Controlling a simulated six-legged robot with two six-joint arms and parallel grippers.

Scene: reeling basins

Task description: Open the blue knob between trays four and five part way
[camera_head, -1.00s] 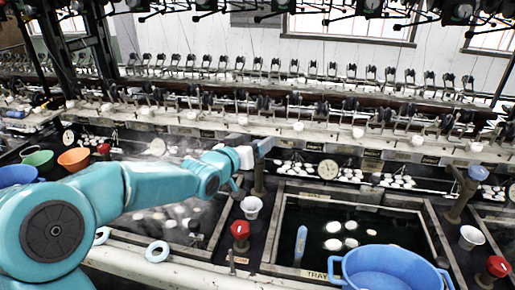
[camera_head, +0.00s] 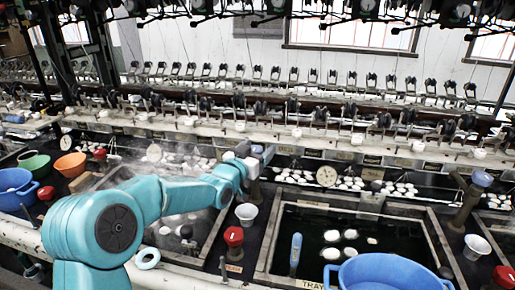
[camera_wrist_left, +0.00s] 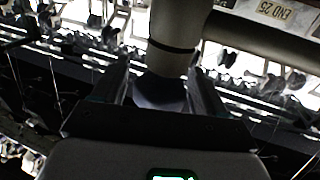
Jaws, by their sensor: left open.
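My left gripper (camera_head: 264,156) is at the top of a post (camera_head: 253,190) behind the frame between two dark water trays. In the left wrist view the gripper (camera_wrist_left: 160,88) is open, with one finger on each side of a dark blue knob (camera_wrist_left: 160,94) at the end of a thick post (camera_wrist_left: 178,25). Whether the fingers touch the knob cannot be told. In the head view the gripper hides this knob. A similar blue knob (camera_head: 482,179) tops a post farther right. Tray numbers are not readable. My right gripper is not in view.
A red knob (camera_head: 233,236) and a white cup (camera_head: 246,212) stand near the gripper's post. A blue tub (camera_head: 385,272) sits at the front of the right tray (camera_head: 437,245). Colored bowls stand at left. Reeling machinery runs along the back.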

